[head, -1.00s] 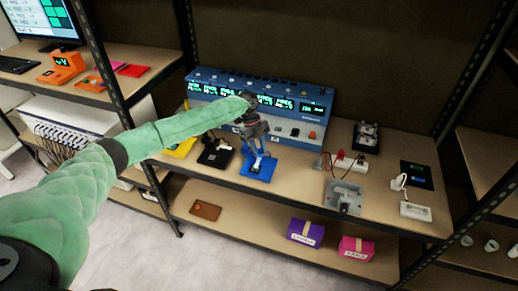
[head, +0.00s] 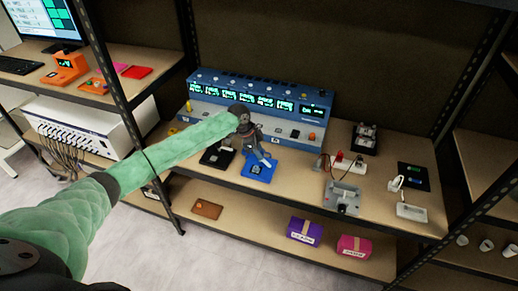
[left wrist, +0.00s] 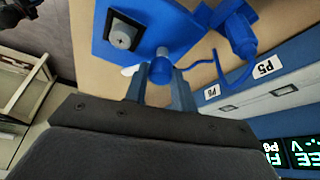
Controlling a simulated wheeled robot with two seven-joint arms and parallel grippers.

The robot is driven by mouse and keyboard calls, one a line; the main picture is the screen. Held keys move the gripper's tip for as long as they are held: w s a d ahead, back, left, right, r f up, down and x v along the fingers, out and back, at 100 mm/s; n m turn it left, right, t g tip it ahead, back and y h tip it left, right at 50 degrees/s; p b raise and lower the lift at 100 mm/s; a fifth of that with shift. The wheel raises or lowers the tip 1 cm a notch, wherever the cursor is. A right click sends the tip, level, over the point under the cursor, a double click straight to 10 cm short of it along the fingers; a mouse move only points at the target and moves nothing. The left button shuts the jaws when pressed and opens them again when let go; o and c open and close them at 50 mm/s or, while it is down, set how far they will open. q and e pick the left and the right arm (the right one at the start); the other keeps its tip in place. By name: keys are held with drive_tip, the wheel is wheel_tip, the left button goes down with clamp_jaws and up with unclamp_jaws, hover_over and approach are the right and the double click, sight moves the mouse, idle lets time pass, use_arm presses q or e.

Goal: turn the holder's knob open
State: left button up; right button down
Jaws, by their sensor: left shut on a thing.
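The blue holder (head: 259,171) lies flat on the bench in front of the blue instrument. In the left wrist view its blue plate (left wrist: 187,22) carries a black square with a round grey part (left wrist: 123,36). My left gripper (head: 262,160) is over the holder. In the left wrist view its fingers (left wrist: 160,82) are shut on the rounded blue knob (left wrist: 159,70), which sits at the plate's edge. The fingers hide the knob's sides. My right gripper is in neither view.
The blue instrument with lit displays (head: 262,98) stands right behind. A black pad (head: 217,159) lies left of the holder. A grey box (head: 341,198) and a white power strip (head: 349,165) stand to the right. In the left wrist view a blue cable (left wrist: 225,80) runs close to the fingers.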

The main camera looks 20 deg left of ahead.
use_arm(q)
drive_tip(key=n+t+p, duration=0.1)
drive_tip(key=n+p, duration=0.1)
drive_tip(key=n, duration=0.1)
drive_tip(key=n+t+y+p, duration=0.1)
drive_tip(key=n, duration=0.1)
drive_tip(key=shift+s+d+r+n+p, duration=0.1)
drive_tip(key=shift+s+n+p, duration=0.05)
drive_tip(key=shift+n+p, duration=0.25)
drive_tip(key=shift+n+y, duration=0.3)
drive_tip(key=shift+n, duration=0.2)
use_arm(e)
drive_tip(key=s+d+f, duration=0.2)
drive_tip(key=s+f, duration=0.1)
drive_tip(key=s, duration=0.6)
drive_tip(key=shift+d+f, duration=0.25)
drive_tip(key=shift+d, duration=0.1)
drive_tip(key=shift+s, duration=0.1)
use_arm(q)
drive_tip(key=o, duration=1)
drive_tip(key=shift+r, duration=0.1)
drive_tip(key=b+v, duration=0.2)
drive_tip(key=v, duration=0.5)
drive_tip(key=shift+s+r+b, duration=0.2)
drive_tip(key=shift+b, duration=0.2)
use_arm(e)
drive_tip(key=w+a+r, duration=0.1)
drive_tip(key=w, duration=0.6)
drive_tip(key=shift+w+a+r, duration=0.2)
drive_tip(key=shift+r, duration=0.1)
